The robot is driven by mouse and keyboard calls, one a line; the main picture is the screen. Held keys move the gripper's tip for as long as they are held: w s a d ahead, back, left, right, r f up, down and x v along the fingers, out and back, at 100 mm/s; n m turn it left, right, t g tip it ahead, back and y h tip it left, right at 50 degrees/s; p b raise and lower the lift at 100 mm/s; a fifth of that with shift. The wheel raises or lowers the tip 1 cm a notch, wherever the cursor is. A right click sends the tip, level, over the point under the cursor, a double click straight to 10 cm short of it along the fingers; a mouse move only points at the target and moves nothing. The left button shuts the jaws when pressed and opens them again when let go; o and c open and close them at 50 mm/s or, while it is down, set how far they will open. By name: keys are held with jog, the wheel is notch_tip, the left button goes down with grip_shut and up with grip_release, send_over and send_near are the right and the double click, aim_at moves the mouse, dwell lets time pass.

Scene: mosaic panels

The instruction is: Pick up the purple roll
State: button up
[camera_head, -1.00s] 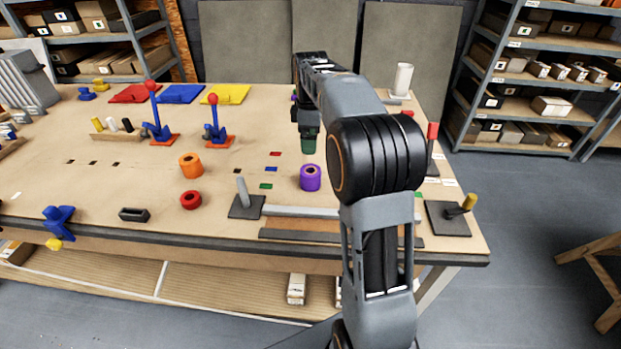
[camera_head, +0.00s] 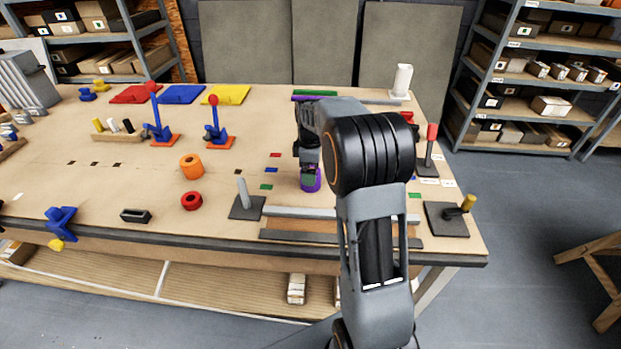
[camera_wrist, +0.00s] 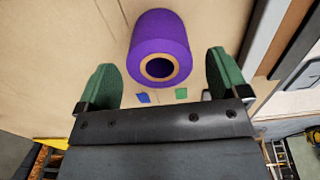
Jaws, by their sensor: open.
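The purple roll (camera_head: 311,184) stands upright on the wooden table, partly hidden by my gripper (camera_head: 309,172) in the head view. In the wrist view, the purple roll (camera_wrist: 160,45) shows its tan-rimmed central hole and lies ahead of and between the green fingers. My gripper (camera_wrist: 161,76) is open and empty, with one green finger on each side. I see no finger touching the roll.
An orange roll (camera_head: 191,166) and a red ring (camera_head: 191,200) stand to the left. A grey post on a dark base (camera_head: 246,207) and a grey bar (camera_head: 315,212) lie near the front edge. Small coloured patches mark the table; the left-middle is mostly clear.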

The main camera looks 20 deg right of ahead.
jog(key=shift+c, duration=0.3)
jog(key=c, duration=1)
jog(key=shift+w+r, duration=0.1)
jog(key=shift+r, duration=0.5)
jog(key=s+a+r+p, duration=0.1)
jog(key=s+a+r, duration=0.2)
jog(key=r, duration=0.3)
jog(key=s+a+r+p, duration=0.1)
jog(key=s+a+r, duration=0.2)
jog(key=r, duration=0.3)
jog(key=s+a+r+p, duration=0.1)
jog(key=s+a+r, duration=0.2)
jog(key=r, duration=0.3)
jog(key=shift+s+a+r, duration=0.4)
jog(key=shift+s, duration=0.15)
